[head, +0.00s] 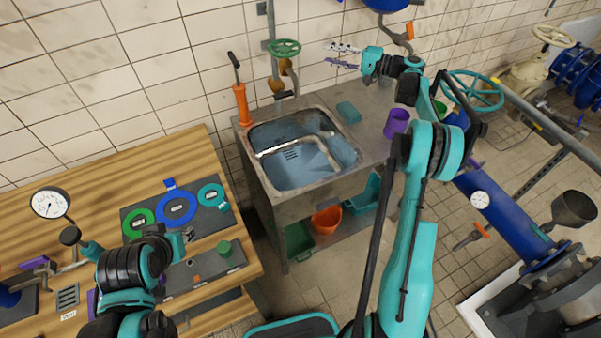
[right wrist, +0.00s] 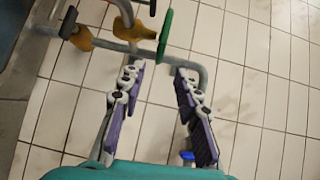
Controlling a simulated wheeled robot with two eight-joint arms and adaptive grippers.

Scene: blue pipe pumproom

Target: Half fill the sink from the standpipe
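The steel sink (head: 318,180) stands against the tiled wall. Its basin looks bluish with drain slots and a bright curved band; I cannot tell whether this is water. The standpipe (head: 272,30) rises behind it, with a green handwheel (head: 285,47) and brass-coloured fittings. My right gripper (head: 343,55) is open and empty, right of the handwheel, fingers pointing towards it. In the right wrist view the handwheel (right wrist: 165,33) appears edge-on just beyond the open fingertips (right wrist: 160,70), apart from them. My left gripper (head: 187,235) is over the wooden bench; its fingers are too small to judge.
An orange hand pump (head: 241,100) stands at the sink's left. A green sponge (head: 348,112) and a purple cup (head: 397,122) are on the drainboard. An orange bucket (head: 326,220) is below. The wooden bench (head: 185,155) holds coloured rings and a gauge. A blue pipe (head: 510,220) is at right.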

